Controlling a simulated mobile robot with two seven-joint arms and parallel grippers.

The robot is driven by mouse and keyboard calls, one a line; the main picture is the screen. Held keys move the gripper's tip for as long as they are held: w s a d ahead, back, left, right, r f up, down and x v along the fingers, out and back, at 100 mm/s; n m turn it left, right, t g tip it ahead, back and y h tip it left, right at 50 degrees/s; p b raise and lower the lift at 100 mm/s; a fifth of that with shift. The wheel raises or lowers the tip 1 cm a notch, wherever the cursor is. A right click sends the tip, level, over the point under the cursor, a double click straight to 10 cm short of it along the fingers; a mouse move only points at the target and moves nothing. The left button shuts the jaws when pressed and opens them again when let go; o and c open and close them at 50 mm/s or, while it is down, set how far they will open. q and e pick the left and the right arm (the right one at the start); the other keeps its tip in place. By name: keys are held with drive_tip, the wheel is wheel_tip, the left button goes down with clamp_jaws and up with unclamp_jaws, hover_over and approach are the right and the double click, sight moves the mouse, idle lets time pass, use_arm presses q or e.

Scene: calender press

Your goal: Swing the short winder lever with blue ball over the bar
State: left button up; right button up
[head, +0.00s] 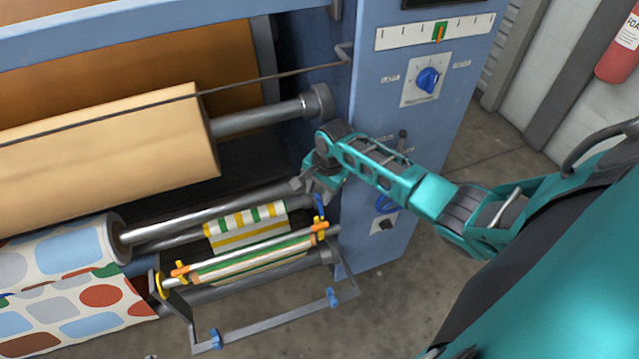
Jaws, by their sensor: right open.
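A small blue piece (320,208) shows just below my right gripper (318,192), at the right end of the winder. It may be part of the short lever with the blue ball; its shape is too small and too covered to tell. My right gripper is open, pointing down beside the blue machine frame, with its fingers partly hidden by its own wrist. I cannot tell whether it touches the blue piece. A bright bar (250,246) with orange-yellow pieces at both ends runs across the winder just below. My left gripper is not in view.
A grey hinged frame (270,322) with blue clamps juts out in front. A large tan roll (110,140) and a patterned roll (65,258) lie left. The blue control panel (420,110) with knobs stands close behind my right arm. Open floor lies right.

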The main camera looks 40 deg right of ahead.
clamp_jaws()
idle(0.4)
drive_tip(key=shift+s, duration=0.15)
